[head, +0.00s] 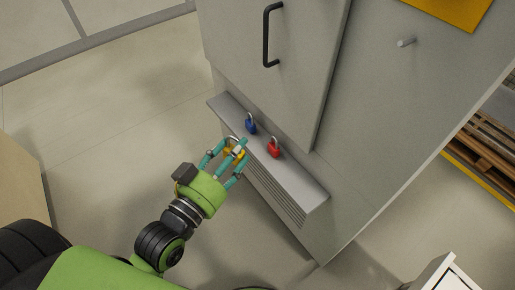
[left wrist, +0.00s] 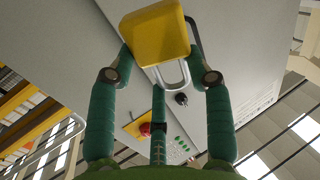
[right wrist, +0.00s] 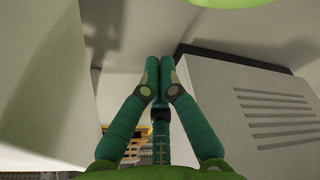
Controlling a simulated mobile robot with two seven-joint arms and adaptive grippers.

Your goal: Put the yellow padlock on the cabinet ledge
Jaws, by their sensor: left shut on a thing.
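The yellow padlock (left wrist: 157,32) is held in my left gripper (left wrist: 160,62), between its green fingers, with its metal shackle showing. In the head view my left gripper (head: 234,154) is at the front edge of the cabinet ledge (head: 295,182), and the yellow padlock (head: 233,152) is partly hidden by the fingers. I cannot tell whether the padlock touches the ledge. My right gripper (right wrist: 158,78) shows in the right wrist view with its fingertips together and nothing visible between them.
A blue padlock (head: 251,125) and a red padlock (head: 273,148) stand on the ledge, close to the left gripper. The cabinet door (head: 285,75) with a black handle rises behind them. The ledge's right part is clear. A pallet (head: 490,140) lies at the right.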

